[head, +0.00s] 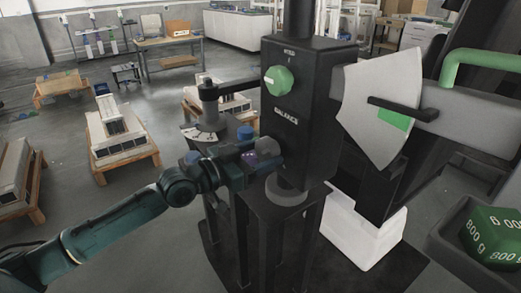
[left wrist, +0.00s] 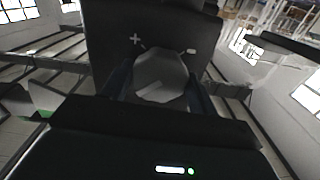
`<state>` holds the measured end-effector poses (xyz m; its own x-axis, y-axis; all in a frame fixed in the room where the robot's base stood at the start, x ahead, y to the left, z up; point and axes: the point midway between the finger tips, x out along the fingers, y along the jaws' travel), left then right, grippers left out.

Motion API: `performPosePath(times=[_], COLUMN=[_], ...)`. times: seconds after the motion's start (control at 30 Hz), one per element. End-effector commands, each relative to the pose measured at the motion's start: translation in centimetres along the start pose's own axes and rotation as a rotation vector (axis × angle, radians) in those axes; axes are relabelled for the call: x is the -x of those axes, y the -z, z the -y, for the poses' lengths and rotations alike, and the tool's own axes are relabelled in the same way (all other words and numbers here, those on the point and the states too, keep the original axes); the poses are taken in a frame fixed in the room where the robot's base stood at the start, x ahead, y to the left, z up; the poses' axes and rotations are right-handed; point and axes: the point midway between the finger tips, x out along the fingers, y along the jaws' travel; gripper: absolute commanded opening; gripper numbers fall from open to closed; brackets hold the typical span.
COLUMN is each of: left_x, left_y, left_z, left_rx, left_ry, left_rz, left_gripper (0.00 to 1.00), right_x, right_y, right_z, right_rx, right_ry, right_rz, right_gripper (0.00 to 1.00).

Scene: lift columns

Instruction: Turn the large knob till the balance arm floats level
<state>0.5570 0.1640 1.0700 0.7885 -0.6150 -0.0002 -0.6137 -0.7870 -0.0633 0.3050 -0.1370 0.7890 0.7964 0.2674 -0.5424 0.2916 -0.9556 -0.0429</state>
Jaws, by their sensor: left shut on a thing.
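A tall black box (head: 312,75) has a green knob (head: 278,80) near its top and the word BALANCE below that. Under the word, my left gripper (head: 268,153) is shut on a large grey knob (head: 270,146). In the left wrist view the grey knob (left wrist: 162,75) sits between the fingers, with a plus and a minus mark on the panel above it. Right of the box is a white scale plate (head: 382,85) with a green patch. A black pointer (head: 402,108) lies just above the patch, tilted slightly down to the right. A grey arm (head: 470,115) runs behind the plate. My right gripper is not in view.
A green block marked 800 g (head: 492,236) lies in a dark tray (head: 446,225) at lower right. A green bent tube (head: 480,58) is above the grey arm. A white block (head: 362,235) stands below the plate. Open floor lies to the left, with low wooden stands.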

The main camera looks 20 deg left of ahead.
Motion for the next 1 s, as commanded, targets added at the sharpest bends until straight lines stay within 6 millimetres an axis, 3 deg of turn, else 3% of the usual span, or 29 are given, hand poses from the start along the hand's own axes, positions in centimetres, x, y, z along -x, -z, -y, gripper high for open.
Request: performPosePath(times=[0.5,1.0], left_x=[0.0,0.0], left_y=[0.03,0.0], left_z=[-0.06,-0.05], left_rx=[0.367,0.448], left_ry=[0.0,0.0], left_rz=[0.0,0.0], left_gripper=[0.36,0.36], right_x=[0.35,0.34], right_y=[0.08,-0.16], right_z=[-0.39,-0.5], right_rx=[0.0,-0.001], right_ry=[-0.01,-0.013], right_rz=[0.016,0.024], right_gripper=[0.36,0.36])
